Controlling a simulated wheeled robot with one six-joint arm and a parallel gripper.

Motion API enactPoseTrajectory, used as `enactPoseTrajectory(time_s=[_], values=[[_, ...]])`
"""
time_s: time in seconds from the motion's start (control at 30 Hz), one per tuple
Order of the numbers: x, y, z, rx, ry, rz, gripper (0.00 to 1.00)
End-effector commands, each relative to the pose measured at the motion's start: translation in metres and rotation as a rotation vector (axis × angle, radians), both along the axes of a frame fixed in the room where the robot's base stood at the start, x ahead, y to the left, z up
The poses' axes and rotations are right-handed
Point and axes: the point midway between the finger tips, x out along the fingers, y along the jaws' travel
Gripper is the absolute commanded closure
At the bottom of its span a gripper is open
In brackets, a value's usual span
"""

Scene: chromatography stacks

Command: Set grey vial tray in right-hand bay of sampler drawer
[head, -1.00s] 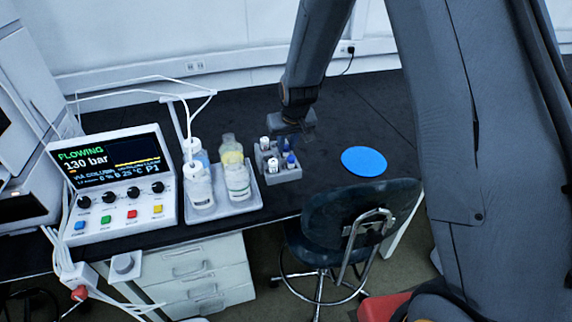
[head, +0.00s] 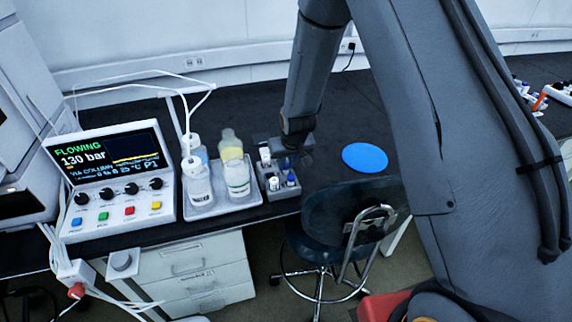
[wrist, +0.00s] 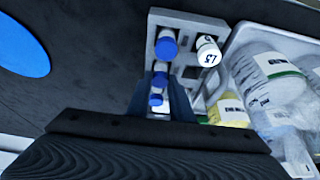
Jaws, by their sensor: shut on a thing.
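The grey vial tray (head: 284,194) is at the front of the black bench, just right of the bottle tray. It holds several vials with blue and white caps. My gripper (head: 297,152) is at its back right part and shut on it. In the wrist view the grey vial tray (wrist: 185,17) extends away from my gripper (wrist: 160,92), with blue-capped vials between and beyond the fingers. The exact contact is hidden, and I cannot tell whether the tray touches the bench. I cannot make out the sampler drawer in either view.
A bottle tray (head: 215,207) with several bottles stands close left, beside a pump display unit (head: 113,165) with tubing. A blue disc (head: 365,158) lies to the right on otherwise clear bench. A dark chair (head: 345,205) stands at the front edge. More labware (head: 540,100) is far right.

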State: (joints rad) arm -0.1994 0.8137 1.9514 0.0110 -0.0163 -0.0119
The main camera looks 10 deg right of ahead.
Motion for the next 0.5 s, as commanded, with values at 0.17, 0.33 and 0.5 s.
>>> enactPoseTrajectory(time_s=[0.17,0.33,0.5], values=[[0.0006,0.0,-0.0026,0.001,-0.001,-0.001,1.0],[-0.0001,0.0,-0.0031,0.0,0.0,-0.001,0.62],[-0.0001,0.0,-0.003,0.0,0.0,0.0,0.62]])
